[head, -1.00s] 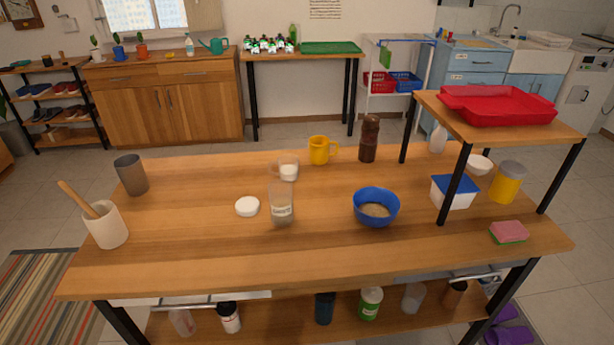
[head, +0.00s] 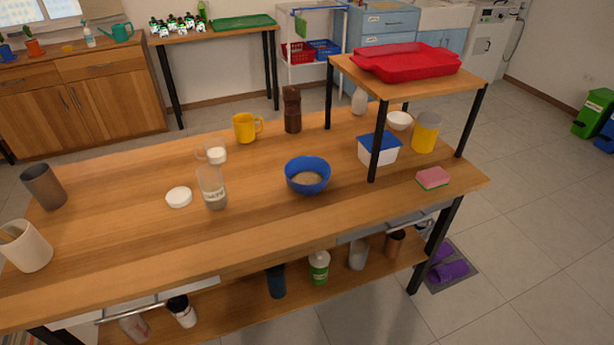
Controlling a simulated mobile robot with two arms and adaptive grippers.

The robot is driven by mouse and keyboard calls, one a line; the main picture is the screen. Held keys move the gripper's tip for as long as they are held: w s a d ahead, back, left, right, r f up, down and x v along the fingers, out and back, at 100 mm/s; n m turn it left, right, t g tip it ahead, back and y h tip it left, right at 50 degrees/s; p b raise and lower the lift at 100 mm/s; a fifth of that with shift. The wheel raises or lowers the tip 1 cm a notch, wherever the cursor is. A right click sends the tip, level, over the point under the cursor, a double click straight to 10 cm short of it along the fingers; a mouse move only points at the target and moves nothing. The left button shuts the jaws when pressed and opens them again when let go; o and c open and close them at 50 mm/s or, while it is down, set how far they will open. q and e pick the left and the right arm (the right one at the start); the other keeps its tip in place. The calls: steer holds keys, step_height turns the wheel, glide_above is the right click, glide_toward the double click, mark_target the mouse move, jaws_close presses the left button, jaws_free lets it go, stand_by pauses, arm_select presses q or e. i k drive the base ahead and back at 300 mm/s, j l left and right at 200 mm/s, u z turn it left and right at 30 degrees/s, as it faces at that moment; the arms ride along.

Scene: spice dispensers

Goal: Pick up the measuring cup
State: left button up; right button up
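A small clear cup (head: 213,152) with white contents and a handle on its left stands at the back of the wooden table; it looks like the measuring cup. A clear jar (head: 214,190) with a label and pale contents stands just in front of it and partly overlaps it. A white round lid (head: 179,197) lies to the left of the jar. Neither of my grippers is in view.
On the table (head: 120,232) are a yellow mug (head: 246,128), a brown grinder (head: 292,110), a blue bowl (head: 307,177), a grey tumbler (head: 44,187) and a sponge (head: 432,178). A raised shelf with a red tray (head: 405,62) covers the right end.

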mark_target(211, 153)
steer(key=i+l+u, duration=0.15)
steer(key=l, duration=0.2)
steer(key=i+l+u, duration=0.15)
steer(key=l, duration=0.25)
steer(key=i+l+u, duration=0.15)
steer(key=l, duration=0.25)
steer(key=i+l+u, duration=0.15)
steer(key=l, duration=0.25)
